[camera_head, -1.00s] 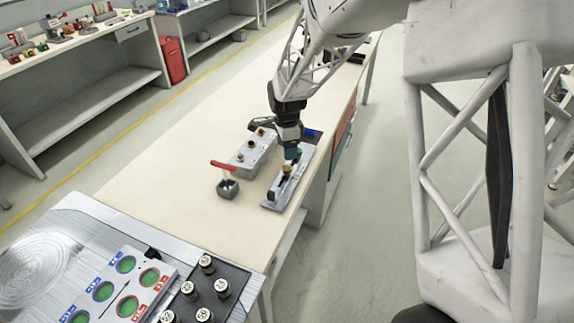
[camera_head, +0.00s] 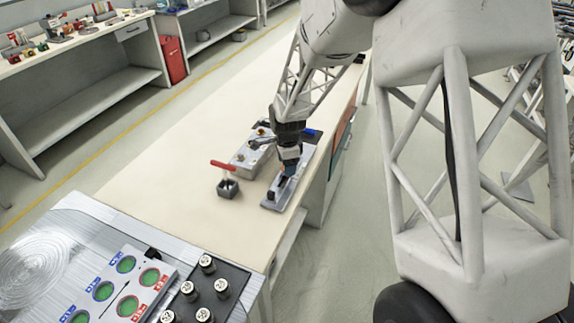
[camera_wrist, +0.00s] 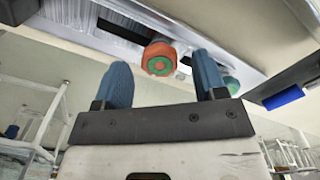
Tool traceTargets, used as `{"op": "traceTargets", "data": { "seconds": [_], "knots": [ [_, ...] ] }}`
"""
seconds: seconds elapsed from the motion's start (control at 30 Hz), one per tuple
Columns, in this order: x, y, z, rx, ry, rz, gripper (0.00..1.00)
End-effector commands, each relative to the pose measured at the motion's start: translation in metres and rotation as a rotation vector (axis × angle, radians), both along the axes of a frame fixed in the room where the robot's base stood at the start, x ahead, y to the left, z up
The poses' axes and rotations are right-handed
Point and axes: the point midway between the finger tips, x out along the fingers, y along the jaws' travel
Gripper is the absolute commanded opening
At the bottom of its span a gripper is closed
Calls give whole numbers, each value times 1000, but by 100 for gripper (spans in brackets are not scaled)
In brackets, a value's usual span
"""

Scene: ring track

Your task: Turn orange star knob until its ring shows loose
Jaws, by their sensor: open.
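The orange knob (camera_wrist: 160,59) shows in the wrist view with a green disc at its centre, on a grey metal plate (camera_wrist: 125,38). My gripper (camera_wrist: 162,72) has its two blue fingers apart, one on each side of the knob in the picture, and nothing is held. I cannot tell whether the fingers touch it. A second knob (camera_wrist: 232,84), green with some red, is partly hidden by the right finger. In the head view my gripper (camera_head: 287,172) points down over the plate (camera_head: 273,203) and hides the knob. The state of the ring cannot be read.
A grey box with small knobs (camera_head: 243,157) stands left of the plate. A red-handled lever on a dark block (camera_head: 227,187) is near it. A blue object (camera_wrist: 284,97) shows at the right in the wrist view. The bench left of these is clear.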

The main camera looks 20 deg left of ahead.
Motion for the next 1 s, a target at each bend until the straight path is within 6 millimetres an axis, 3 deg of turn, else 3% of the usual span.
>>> {"op": "traceTargets", "data": {
  "seconds": [0.43, 0.77, 1.0],
  "knots": [
    [0, 0, -7, -1, 1, 0, 65],
    [0, 0, -7, -1, 1, 0, 16],
    [0, 0, -7, 0, 0, 14, 15]
  ]
}}
